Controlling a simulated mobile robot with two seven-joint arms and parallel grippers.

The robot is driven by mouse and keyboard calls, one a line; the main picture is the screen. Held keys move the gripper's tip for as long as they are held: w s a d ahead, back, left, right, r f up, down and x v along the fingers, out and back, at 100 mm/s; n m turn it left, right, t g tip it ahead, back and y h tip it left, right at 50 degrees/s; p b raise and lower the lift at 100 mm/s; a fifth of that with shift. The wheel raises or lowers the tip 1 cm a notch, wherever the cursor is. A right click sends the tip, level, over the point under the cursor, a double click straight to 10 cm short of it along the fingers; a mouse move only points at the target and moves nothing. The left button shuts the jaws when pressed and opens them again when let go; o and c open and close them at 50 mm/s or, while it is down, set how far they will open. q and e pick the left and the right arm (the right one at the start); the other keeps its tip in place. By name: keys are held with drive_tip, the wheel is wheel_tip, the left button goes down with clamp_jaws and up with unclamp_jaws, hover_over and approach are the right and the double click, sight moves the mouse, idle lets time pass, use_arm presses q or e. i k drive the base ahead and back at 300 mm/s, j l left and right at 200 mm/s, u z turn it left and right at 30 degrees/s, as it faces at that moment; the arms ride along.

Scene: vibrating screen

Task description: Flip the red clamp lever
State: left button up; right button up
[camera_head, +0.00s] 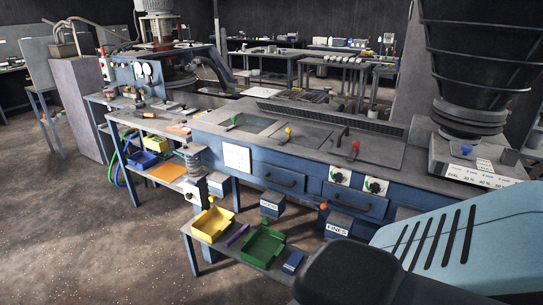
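A lever with a red knob (355,146) stands on the right panel of the blue bench (301,165). The knob is upright above the grey top; which way its lever body lies is too small to tell. Similar levers with a yellow knob (288,131) and a green knob (233,119) stand to its left on the same top. Neither of my grippers is in view. A dark rounded part and a light blue slotted part at the bottom right look like my own body and hide the floor there.
A machine with a blue knob (466,149) and a dark ribbed column (472,65) stands right of the bench. A lower shelf holds a yellow bin (212,224), a green bin (263,246) and a box marked FINES (338,229). The floor (90,240) at left is clear.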

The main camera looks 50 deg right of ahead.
sight(355, 144)
drive_tip(key=z, duration=1.4)
drive_tip(key=i+j+z, duration=0.1)
drive_tip(key=i+j, duration=0.3)
drive_tip(key=i+j+z, duration=0.1)
drive_tip(key=i+j, duration=0.25)
drive_tip(key=i+j+z, duration=0.1)
drive_tip(key=i+j, duration=0.25)
drive_tip(key=j, duration=0.2)
drive_tip(key=i+j+z, duration=0.1)
drive_tip(key=i+j, duration=0.6)
drive_tip(key=j, duration=0.25)
drive_tip(key=i+j+z, duration=0.15)
drive_tip(key=i+j, duration=0.15)
drive_tip(key=j, duration=0.25)
drive_tip(key=i+j+z, duration=0.1)
drive_tip(key=i+j, duration=0.2)
drive_tip(key=j, duration=0.2)
drive_tip(key=i+j+z, duration=0.1)
drive_tip(key=i+j, duration=0.2)
drive_tip(key=j, duration=0.3)
